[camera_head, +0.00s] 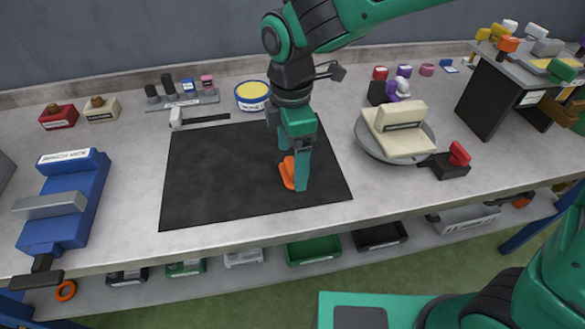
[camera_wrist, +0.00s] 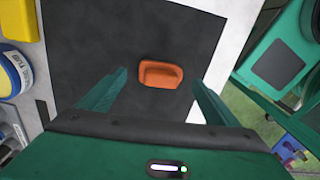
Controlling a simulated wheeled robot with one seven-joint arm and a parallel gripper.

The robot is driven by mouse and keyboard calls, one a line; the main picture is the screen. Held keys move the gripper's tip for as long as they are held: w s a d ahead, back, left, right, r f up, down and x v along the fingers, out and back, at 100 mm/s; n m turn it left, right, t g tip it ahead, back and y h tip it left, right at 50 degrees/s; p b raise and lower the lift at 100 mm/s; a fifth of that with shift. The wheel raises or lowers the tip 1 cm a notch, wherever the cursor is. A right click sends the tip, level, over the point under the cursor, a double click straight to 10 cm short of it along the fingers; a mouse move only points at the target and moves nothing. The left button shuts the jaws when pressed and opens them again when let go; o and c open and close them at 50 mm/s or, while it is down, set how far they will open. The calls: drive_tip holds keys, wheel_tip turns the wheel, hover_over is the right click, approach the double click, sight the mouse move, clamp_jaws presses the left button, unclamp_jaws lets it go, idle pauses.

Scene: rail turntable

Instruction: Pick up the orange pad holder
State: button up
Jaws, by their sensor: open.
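The orange pad holder (camera_wrist: 160,75) lies on the black mat (camera_wrist: 130,30) in the wrist view, with its long side across the picture. In the head view the orange pad holder (camera_head: 287,172) shows beside my fingers, partly hidden by them. My gripper (camera_head: 295,172) points down over the right part of the mat (camera_head: 215,180). In the wrist view my gripper (camera_wrist: 158,92) is open, its two green fingers apart, one on each side of the pad holder. Nothing is between the fingers that I can see being held. How high the fingertips are above the mat I cannot tell.
A blue bench vise (camera_head: 68,205) stands left of the mat. A hammer (camera_head: 190,118) and a yellow-topped tub (camera_head: 252,95) lie behind it. A turntable (camera_head: 380,148) bearing a cream block is on the right, beside a red-handled clamp (camera_head: 455,160). The mat's left part is clear.

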drive_tip(key=shift+f, duration=1.25)
drive_tip(key=c, duration=1.1)
drive_tip(key=shift+c, duration=0.2)
drive_tip(key=shift+r, duration=0.15)
drive_tip(key=shift+r, duration=0.5)
wheel_tip(320, 180, up, 3)
drive_tip(key=shift+f, duration=0.1)
drive_tip(key=s+a+r, duration=0.6)
drive_tip(key=s+r, duration=0.1)
drive_tip(key=s, duration=0.2)
drive_tip(key=shift+s+a, duration=0.2)
drive_tip(key=shift+s, duration=0.2)
